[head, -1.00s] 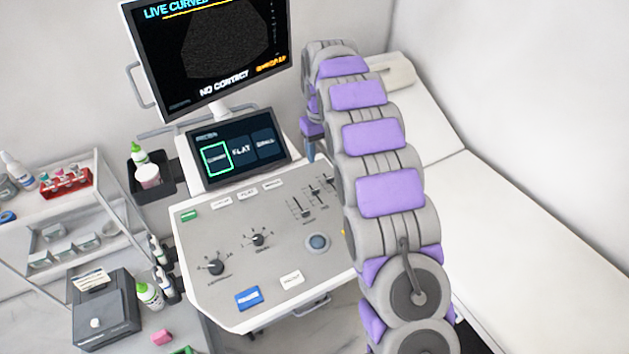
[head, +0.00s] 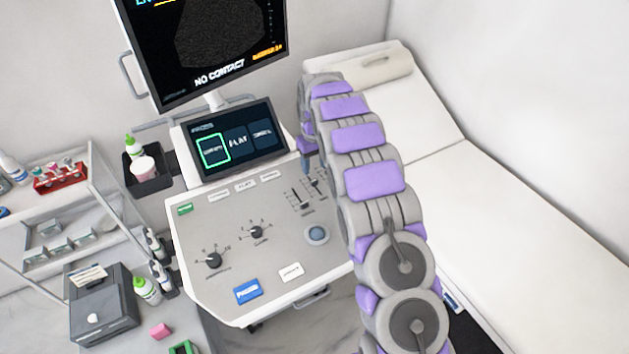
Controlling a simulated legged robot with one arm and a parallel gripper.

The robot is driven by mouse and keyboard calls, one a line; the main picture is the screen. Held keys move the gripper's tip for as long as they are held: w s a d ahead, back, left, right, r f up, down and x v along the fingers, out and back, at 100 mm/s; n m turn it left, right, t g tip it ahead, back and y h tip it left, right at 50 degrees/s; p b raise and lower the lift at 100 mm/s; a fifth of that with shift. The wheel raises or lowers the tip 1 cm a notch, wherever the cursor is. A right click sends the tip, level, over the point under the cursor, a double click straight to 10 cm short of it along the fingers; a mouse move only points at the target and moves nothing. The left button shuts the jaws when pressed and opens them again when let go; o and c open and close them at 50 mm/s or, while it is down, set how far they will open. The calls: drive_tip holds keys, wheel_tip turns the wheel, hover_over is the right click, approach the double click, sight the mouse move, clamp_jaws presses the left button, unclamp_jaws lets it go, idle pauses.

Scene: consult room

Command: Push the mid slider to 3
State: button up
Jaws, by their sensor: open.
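The ultrasound console panel (head: 205,222) is in the head view, left of my arm. A group of short sliders sits at its upper right. One slider (head: 300,200) has a dark knob, and another (head: 316,184) stands further right, close to my arm. Their scale marks are too small to read, and my arm may hide part of the group. My arm arches over from the lower right. My gripper (head: 306,166) hangs at its far end, just above the upper right of the panel. It is open, small and partly hidden, and I see nothing held. I cannot tell whether it touches anything.
A touchscreen (head: 238,140) and a monitor (head: 215,45) rise behind the panel. Rotary knobs (head: 213,260), a trackball (head: 317,234) and a blue button (head: 248,291) share the panel. An exam bed (head: 500,210) stands right; a bottle cart (head: 60,215) stands left.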

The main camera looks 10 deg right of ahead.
sight(315, 181)
wheel_tip(315, 181, down, 7)
drive_tip(key=shift+r+b, duration=0.1)
drive_tip(key=shift+b, duration=0.5)
drive_tip(key=shift+c, duration=0.4)
clamp_jaws()
